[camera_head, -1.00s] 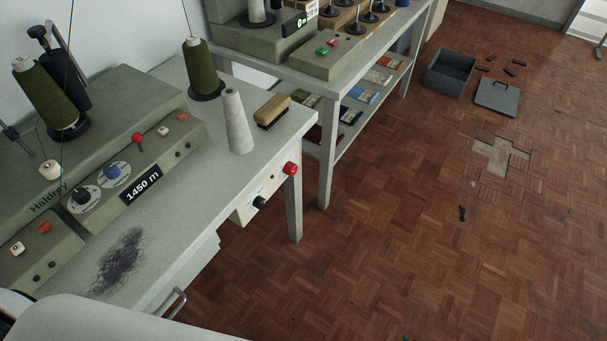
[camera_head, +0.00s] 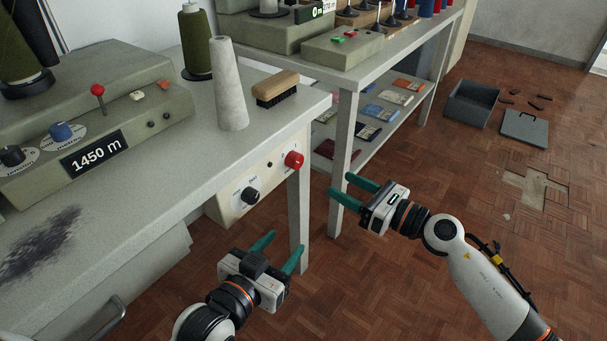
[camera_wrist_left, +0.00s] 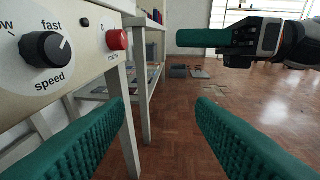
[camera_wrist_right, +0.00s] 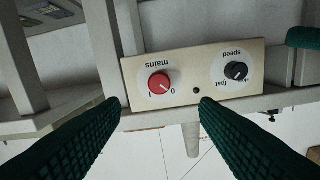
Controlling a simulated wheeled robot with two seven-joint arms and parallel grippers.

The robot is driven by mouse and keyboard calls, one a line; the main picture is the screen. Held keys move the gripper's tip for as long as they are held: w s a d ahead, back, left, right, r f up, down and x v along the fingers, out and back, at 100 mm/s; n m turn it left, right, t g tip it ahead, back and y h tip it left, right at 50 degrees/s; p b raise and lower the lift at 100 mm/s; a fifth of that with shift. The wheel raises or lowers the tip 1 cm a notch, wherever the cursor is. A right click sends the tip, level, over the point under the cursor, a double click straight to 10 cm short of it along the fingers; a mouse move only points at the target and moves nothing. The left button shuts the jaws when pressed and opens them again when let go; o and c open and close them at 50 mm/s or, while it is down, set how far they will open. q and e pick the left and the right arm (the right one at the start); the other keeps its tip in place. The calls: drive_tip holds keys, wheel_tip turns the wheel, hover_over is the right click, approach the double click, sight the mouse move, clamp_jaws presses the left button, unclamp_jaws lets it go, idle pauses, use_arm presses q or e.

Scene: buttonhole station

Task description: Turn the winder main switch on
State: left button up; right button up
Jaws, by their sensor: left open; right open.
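The winder's red mains knob (camera_head: 293,159) sits on the cream front panel (camera_head: 232,206) under the table edge. In the right wrist view the red knob (camera_wrist_right: 159,83) appears upside down, with "mains", "0" and "I" around it; its white mark appears to point towards 0. The red knob (camera_wrist_left: 117,40) also shows in the left wrist view, edge-on. My right gripper (camera_head: 345,188) is open and empty, to the right of the knob and facing the panel, apart from it. My left gripper (camera_head: 278,248) is open and empty, below the panel.
A black speed knob (camera_head: 250,195) is on the same panel, left of the red knob. The table leg (camera_head: 298,220) stands below the panel. A grey cone (camera_head: 229,85) and a brush (camera_head: 275,90) stand on the table. A second table with shelf (camera_head: 385,120) is behind.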

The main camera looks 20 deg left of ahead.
sight(300, 163)
drive_tip(key=b+x, duration=0.1)
drive_tip(key=x, duration=0.9)
drive_tip(key=shift+w+a+b, duration=0.1)
drive_tip(key=shift+b, duration=0.2)
drive_tip(key=shift+w+a, duration=0.25)
drive_tip(key=shift+a, duration=0.45)
use_arm(q)
wheel_tip(300, 163, up, 7)
drive_tip(key=d+t+h, duration=0.1)
drive_tip(key=t, duration=0.4)
drive_tip(key=shift+w+d, duration=0.15)
drive_tip(key=shift+w, duration=0.15)
drive_tip(key=shift+r, duration=0.1)
